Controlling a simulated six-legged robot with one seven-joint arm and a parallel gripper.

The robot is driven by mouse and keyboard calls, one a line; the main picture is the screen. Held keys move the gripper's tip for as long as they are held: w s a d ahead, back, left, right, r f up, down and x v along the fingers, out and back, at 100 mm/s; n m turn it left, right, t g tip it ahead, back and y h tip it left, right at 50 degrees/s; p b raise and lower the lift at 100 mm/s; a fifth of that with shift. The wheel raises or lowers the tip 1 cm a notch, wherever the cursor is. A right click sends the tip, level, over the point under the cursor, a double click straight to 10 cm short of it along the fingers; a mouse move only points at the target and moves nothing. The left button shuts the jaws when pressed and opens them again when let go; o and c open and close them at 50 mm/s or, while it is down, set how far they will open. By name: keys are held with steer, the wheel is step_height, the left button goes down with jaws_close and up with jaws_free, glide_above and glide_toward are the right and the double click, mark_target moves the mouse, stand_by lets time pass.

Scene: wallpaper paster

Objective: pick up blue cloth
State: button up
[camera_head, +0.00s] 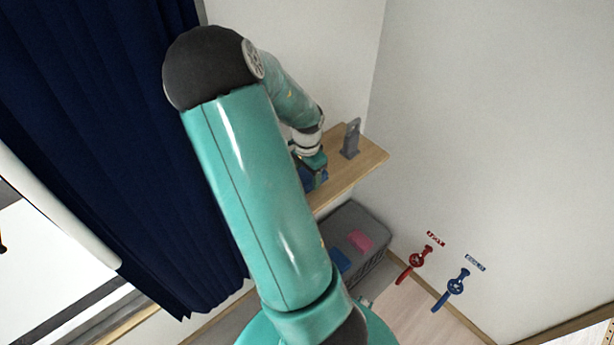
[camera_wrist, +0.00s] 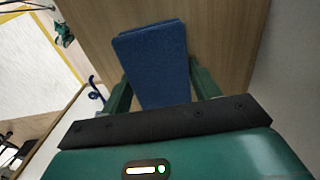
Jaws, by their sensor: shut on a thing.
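A folded blue cloth (camera_wrist: 155,62) sits between the two green fingers of my gripper (camera_wrist: 160,92) in the wrist view. The fingers are shut on its sides. In the head view, a small part of the blue cloth (camera_head: 316,180) shows at the end of my arm, at the wooden shelf (camera_head: 362,165). My arm hides most of the gripper there. I cannot tell whether the cloth touches the shelf.
A grey stand (camera_head: 351,139) is on the shelf near its right end. Below is a grey basket (camera_head: 375,262) with a pink item (camera_head: 360,240) and a blue item (camera_head: 340,260) on top. A dark blue curtain (camera_head: 110,130) hangs at left.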

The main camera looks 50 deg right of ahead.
mark_target(306, 174)
steer(key=shift+w+r, duration=0.1)
steer(key=shift+r, duration=0.5)
steer(key=shift+a+r, duration=0.2)
steer(key=shift+r, duration=1.05)
steer(key=a+r, duration=0.2)
steer(key=r, duration=0.1)
steer(key=s+a+r, duration=0.1)
steer(key=a+r, duration=0.1)
steer(key=a, duration=0.1)
steer(key=shift+r, duration=0.4)
steer(key=s+a+r, duration=0.2)
steer(key=a+r, duration=0.1)
steer(key=a, duration=0.5)
steer(key=shift+a+r, duration=0.2)
steer(key=shift+r, duration=0.05)
